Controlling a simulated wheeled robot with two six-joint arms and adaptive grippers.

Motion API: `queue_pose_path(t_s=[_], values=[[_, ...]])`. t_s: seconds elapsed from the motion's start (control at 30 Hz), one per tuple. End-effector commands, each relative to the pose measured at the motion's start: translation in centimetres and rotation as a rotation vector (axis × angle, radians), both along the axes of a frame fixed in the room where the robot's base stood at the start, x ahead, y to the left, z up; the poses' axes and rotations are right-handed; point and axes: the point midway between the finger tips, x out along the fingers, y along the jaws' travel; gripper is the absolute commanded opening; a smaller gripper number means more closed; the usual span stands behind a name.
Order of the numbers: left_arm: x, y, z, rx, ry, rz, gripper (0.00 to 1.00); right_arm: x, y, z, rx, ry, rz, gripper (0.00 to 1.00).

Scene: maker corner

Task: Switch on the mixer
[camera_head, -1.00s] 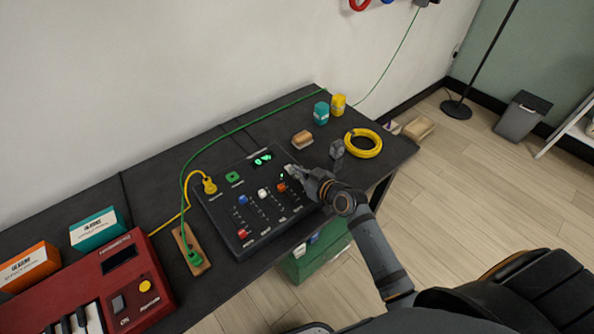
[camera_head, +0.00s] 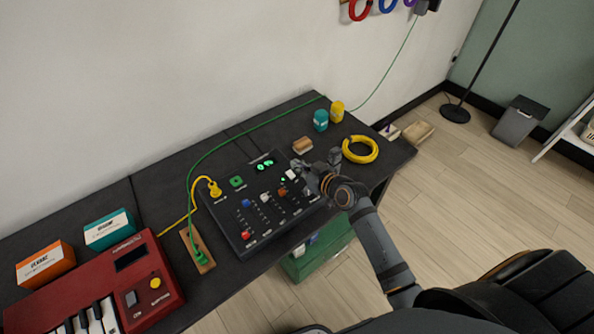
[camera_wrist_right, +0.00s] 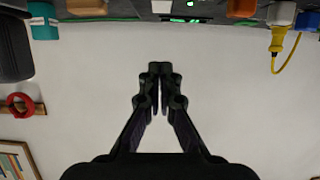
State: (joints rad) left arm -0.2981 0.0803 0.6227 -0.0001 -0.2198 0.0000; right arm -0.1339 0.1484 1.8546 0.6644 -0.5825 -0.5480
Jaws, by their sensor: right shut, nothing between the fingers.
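The mixer (camera_head: 240,212) is a black panel on the dark table, with blue, white, orange and red slider caps. Its small display (camera_head: 265,166) glows green. A white switch-like part (camera_head: 291,175) sits at its far right corner, with a small green light beside it. My right gripper (camera_head: 302,168) is shut and empty, close to that corner; I cannot tell whether it touches. In the right wrist view its shut fingers (camera_wrist_right: 160,70) stand against the wall, with the mixer's edge cut off at the top. My left gripper is not in view.
The red keyboard (camera_head: 95,280) stands further left. A yellow cable coil (camera_head: 361,149), a brown block (camera_head: 302,145) and two small jars (camera_head: 321,120) are beyond the gripper.

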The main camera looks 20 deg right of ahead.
Motion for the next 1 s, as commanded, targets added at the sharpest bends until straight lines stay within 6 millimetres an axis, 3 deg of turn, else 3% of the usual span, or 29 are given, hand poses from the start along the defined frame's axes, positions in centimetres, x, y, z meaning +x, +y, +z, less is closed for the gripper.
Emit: queue_pose_path(t_s=[0.03, 0.2, 0.4, 1.0], values=[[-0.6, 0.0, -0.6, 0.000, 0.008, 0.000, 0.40, -1.7, -0.6, -0.9, -0.009, 0.011, 0.004, 0.00], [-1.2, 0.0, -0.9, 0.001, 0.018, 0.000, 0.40, -5.5, -1.8, -0.2, -0.010, 0.010, 0.006, 0.00], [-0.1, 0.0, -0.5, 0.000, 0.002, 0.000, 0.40, -8.4, -2.9, 0.3, -0.007, 0.009, 0.004, 0.00], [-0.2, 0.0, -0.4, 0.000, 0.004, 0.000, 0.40, -9.2, -3.1, 0.5, -0.002, 0.007, 0.003, 0.00]])
